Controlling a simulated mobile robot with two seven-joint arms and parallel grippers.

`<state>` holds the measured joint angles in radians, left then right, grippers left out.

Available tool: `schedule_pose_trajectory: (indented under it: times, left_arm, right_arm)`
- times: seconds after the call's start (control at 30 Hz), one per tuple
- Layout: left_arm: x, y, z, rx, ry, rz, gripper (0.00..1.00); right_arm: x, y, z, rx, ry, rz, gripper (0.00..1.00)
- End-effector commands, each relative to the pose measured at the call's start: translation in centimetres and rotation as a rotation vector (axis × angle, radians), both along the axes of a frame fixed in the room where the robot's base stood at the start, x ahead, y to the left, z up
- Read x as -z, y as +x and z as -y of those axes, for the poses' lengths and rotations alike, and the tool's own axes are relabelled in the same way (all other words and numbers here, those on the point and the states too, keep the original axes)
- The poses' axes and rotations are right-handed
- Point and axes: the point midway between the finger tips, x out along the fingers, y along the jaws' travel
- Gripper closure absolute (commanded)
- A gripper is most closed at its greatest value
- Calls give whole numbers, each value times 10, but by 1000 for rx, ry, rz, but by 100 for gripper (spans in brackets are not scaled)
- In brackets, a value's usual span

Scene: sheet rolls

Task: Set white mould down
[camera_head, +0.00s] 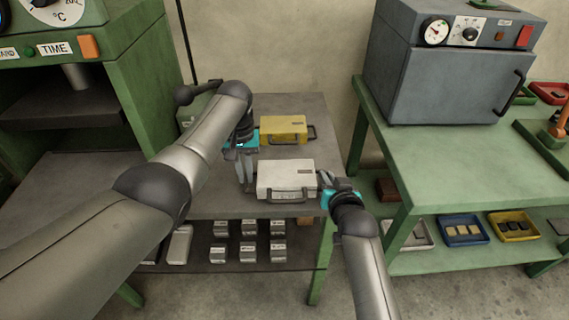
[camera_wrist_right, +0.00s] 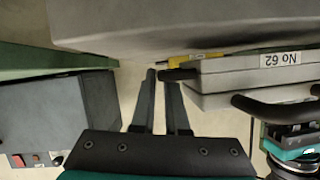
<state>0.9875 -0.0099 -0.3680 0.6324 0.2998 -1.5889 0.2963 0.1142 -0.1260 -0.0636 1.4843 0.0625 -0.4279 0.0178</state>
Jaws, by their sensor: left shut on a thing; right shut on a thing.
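The white mould (camera_head: 287,178) is a flat pale box with dark handles, level at the front of the grey table. In the right wrist view the mould (camera_wrist_right: 225,82) appears upside down, with a "No 62" label. My left gripper (camera_head: 245,178) is shut on the mould's left end. My right gripper (camera_head: 328,182) is shut on the dark handle at its right end; its fingers (camera_wrist_right: 160,80) show in the right wrist view. Whether the underside touches the table cannot be told. The left grip is partly hidden.
A yellow mould (camera_head: 283,129) lies behind on the grey table (camera_head: 225,207). Several small grey blocks (camera_head: 248,240) stand on the shelf below. A green bench (camera_head: 450,165) with a grey oven (camera_head: 445,65) is at the right. A green machine (camera_head: 130,75) stands at the left.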

Motion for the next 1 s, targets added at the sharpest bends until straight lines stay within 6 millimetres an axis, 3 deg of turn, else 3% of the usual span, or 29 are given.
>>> schedule_pose_trajectory:
  times: [0.47,0.5,0.73,1.0]
  left_arm:
    - [17,1,0,0,0,4,100]
    - [18,0,0,0,1,0,86]
    - [17,0,0,0,1,0,60]
    - [17,0,0,0,-1,0,58]
  right_arm:
    - [15,2,0,1,1,10,100]
    - [18,0,1,1,0,0,86]
    - [17,0,0,1,0,0,60]
    - [17,0,0,0,0,0,58]
